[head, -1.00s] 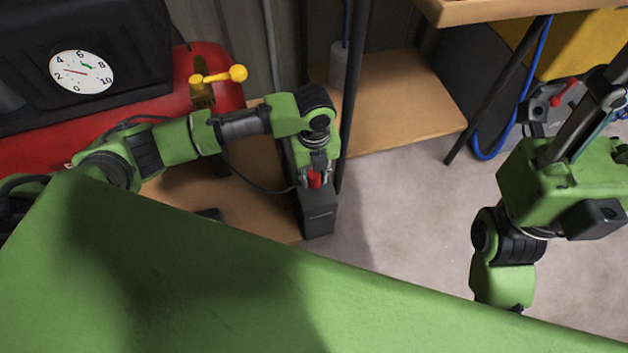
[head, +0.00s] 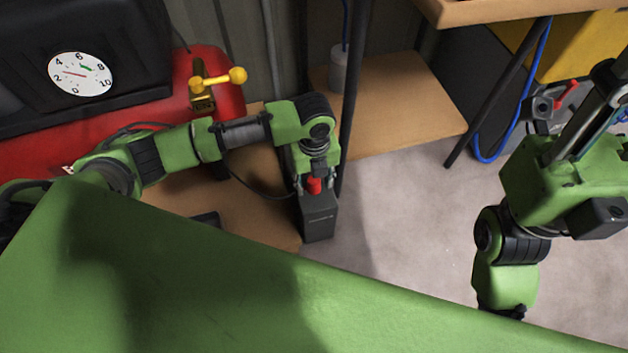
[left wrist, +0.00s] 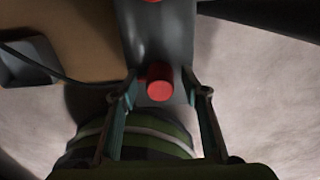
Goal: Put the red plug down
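The red plug (head: 314,186) is a short red cylinder at the top of a dark grey box-like post (head: 319,222). In the left wrist view the plug (left wrist: 160,82) sits against the grey post (left wrist: 160,40), between and just past my fingertips. My left gripper (head: 315,183) points down at it; its two fingers (left wrist: 159,84) are spread, with a gap on each side of the plug. What the plug's lower end rests on is hidden. My right arm (head: 505,255) hangs at the right, and its gripper is not visible.
A wooden board (head: 400,105) lies behind the post, with a black upright pole (head: 352,95) close by my left wrist. A red tank (head: 215,75) with a yellow valve handle (head: 218,77) stands at left. Grey floor (head: 400,220) is clear to the right.

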